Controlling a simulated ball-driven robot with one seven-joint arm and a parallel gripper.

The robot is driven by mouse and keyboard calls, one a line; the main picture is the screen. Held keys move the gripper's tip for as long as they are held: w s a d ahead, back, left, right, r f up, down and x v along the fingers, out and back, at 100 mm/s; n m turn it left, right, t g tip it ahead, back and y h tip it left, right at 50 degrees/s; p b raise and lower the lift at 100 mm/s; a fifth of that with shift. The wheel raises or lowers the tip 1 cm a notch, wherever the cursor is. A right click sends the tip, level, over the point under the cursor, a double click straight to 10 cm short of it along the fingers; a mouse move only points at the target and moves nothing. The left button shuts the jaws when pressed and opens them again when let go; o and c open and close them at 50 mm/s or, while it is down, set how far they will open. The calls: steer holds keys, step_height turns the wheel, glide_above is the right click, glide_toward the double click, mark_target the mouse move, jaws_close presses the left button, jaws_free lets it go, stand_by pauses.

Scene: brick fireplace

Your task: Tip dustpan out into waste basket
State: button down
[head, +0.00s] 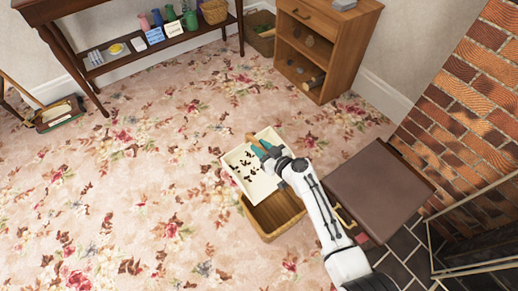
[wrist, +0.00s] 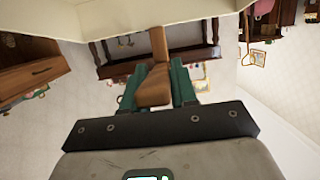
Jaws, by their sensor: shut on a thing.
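The dustpan (head: 264,186) is a cream, shallow pan holding several dark bits of debris (head: 248,168). My gripper (head: 268,148) is shut on its wooden handle, which shows between the green fingers in the wrist view (wrist: 155,85). The waste basket (head: 270,227) is a brown, open, rectangular bin on the carpet. In the head view the dustpan overlaps the basket's far left part and is held above the floor.
A brown chest (head: 380,190) with a brass-coloured handle stands right of the basket, by the brick fireplace (head: 470,115). A wooden cabinet (head: 328,45) and a dark shelf table (head: 150,50) stand along the back wall. Floral carpet (head: 120,200) is clear to the left.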

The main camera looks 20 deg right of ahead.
steer(key=shift+s+d+f+t+y+b, duration=0.1)
steer(key=shift+s+d+t+y+b, duration=0.3)
steer(key=shift+b, duration=0.95)
steer(key=shift+s+d+f+t+b, duration=0.1)
steer(key=shift+s+t+b, duration=0.6)
steer(key=shift+b, duration=0.65)
steer(key=s+d+t+y+b, duration=0.3)
steer(key=s+t+b, duration=0.4)
steer(key=b, duration=1.4)
steer(key=shift+s+d+f+t, duration=0.45)
steer(key=shift+s+d, duration=0.35)
steer(key=shift+s, duration=1.55)
